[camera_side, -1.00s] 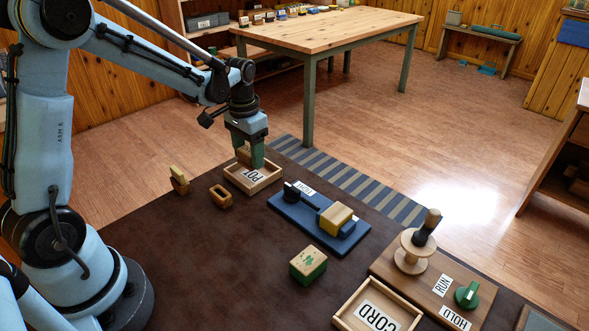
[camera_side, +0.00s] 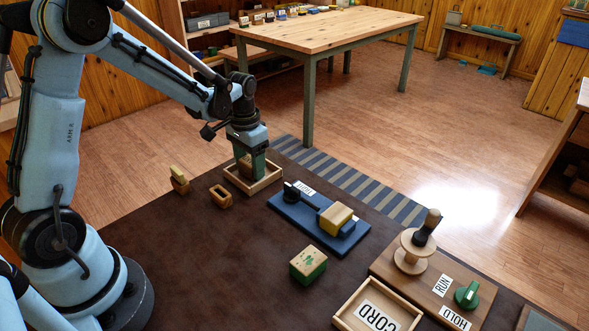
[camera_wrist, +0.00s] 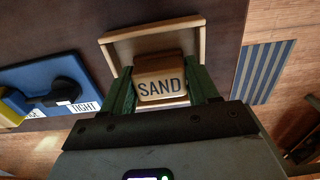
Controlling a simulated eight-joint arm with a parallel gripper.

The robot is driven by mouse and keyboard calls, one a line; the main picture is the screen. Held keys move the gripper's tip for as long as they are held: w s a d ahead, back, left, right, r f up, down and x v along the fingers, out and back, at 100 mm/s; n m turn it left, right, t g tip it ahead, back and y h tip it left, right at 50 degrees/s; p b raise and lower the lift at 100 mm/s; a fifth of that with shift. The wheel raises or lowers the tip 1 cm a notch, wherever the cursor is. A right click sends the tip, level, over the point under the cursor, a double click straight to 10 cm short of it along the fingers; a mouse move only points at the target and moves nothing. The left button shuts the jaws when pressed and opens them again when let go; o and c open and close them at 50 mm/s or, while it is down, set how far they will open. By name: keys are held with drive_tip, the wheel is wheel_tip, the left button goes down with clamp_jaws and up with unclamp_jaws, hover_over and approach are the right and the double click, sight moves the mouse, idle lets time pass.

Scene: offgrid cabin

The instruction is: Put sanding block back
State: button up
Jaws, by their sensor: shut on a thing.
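The sanding block (camera_wrist: 160,82) is a small wooden block with a pale face marked SAND in the wrist view. In the side view it (camera_side: 245,166) is partly hidden by a green finger. My gripper (camera_side: 250,172) is shut on it, with a green finger on each side (camera_wrist: 159,70). A shallow, light wooden tray (camera_side: 268,184) lies under the gripper, and its rim shows around the block in the wrist view (camera_wrist: 150,33). The block is over or inside the tray; I cannot tell whether it touches the floor. The tray's label is hidden now.
Left of the tray are small wooden pieces (camera_side: 180,183) and a hollow wooden block (camera_side: 220,196). Right of it lies a blue board (camera_side: 290,216) with a black lever and yellow block. A green-stained block (camera_side: 308,264) and CORD tray (camera_side: 345,314) stand nearer. Dark mat between is clear.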

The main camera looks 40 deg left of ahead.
drive_tip(key=shift+f, duration=0.25)
idle(0.5)
drive_tip(key=o, duration=1)
wheel_tip(320, 180, up, 12)
drive_tip(key=f, duration=0.1)
drive_tip(key=s+d+t, duration=0.2)
drive_tip(key=s+d, duration=0.1)
drive_tip(key=s+d+r+t, duration=0.1)
drive_tip(key=s+d+t, duration=0.1)
drive_tip(key=s+d, duration=0.1)
drive_tip(key=s+d+r+t, duration=0.1)
drive_tip(key=s+d+t, duration=0.2)
drive_tip(key=s, duration=0.1)
drive_tip(key=shift+s+d, duration=0.3)
drive_tip(key=shift+d, duration=0.05)
